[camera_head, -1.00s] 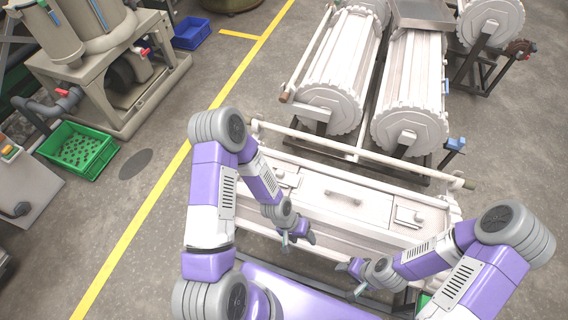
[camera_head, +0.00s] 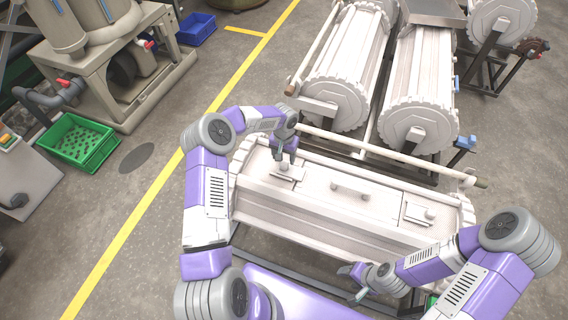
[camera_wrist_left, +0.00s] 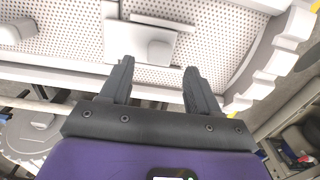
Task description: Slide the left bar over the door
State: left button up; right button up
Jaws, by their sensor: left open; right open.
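The near white barrel (camera_head: 300,209) lies across the front with its door (camera_head: 345,196) on top, which has a handle in the middle. The left bar (camera_head: 284,175) is a small pale bar with a raised knob at the door's left end. Contact cannot be told. My right gripper (camera_head: 353,283) is open and empty in front of the barrel.
A similar right bar (camera_head: 420,213) sits at the door's other end. A long pale rod (camera_head: 390,156) runs behind the barrel. Two more barrels (camera_head: 335,75) stand behind it. A green crate (camera_head: 78,141) is on the floor at left, near a yellow line.

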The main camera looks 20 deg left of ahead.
aim_at(284, 163)
pick_arm(q)
notch_tip(284, 163, down, 4)
jog(key=shift+f+b, duration=0.15)
jog(key=shift+b, duration=0.3)
grip_shut()
